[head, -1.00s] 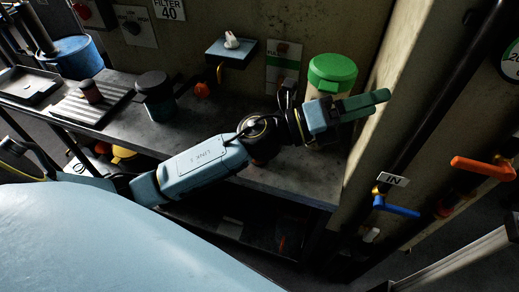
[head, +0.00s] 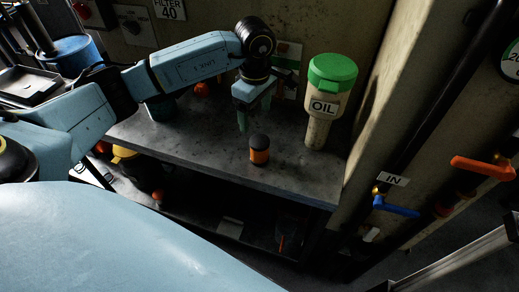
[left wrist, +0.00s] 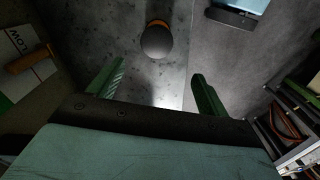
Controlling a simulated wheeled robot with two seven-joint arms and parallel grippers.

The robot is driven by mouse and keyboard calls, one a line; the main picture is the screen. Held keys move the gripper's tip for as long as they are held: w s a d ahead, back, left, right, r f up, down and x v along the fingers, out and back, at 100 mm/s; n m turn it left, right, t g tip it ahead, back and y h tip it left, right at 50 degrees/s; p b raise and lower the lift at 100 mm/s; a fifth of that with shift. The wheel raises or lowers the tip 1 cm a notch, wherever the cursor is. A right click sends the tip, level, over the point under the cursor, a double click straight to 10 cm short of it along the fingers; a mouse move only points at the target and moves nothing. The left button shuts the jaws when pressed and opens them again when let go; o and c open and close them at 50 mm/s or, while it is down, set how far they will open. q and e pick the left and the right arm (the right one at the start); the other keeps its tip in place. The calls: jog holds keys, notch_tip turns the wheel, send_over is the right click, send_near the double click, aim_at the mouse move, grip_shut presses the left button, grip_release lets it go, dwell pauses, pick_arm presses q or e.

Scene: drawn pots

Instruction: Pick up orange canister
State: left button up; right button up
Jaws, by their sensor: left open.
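The orange canister (head: 259,150) stands upright on the dark table, with a black cap and a dark base around an orange band. In the left wrist view the canister (left wrist: 156,40) shows from above, its dark round top ahead of and between my fingers. My left gripper (head: 255,112) has green fingers pointing down, behind and slightly left of the canister in the head view. It is open and empty, apart from the canister. It also shows in the left wrist view (left wrist: 152,84). My right gripper is not in view.
A beige oil container (head: 323,108) with a green lid stands right of the canister. The dark table (head: 200,147) is clear in front. A blue bucket (head: 72,54) stands at the far left. Pipes with an orange handle (head: 483,167) and a blue handle (head: 396,207) are at the right.

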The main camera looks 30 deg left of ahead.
pick_arm(q)
send_over(260, 140)
jog(key=s, duration=0.1)
jog(key=f, duration=0.5)
jog(key=shift+a+f, duration=0.25)
jog(key=shift+f, duration=0.15)
jog(key=f, duration=0.5)
jog(key=shift+w+d+f, duration=0.25)
jog(key=shift+w+f, duration=0.05)
jog(key=shift+w, duration=0.05)
jog(key=c, duration=1.1)
notch_tip(260, 140, up, 10)
jog(key=shift+r, duration=0.1)
jog(key=shift+c, duration=0.2)
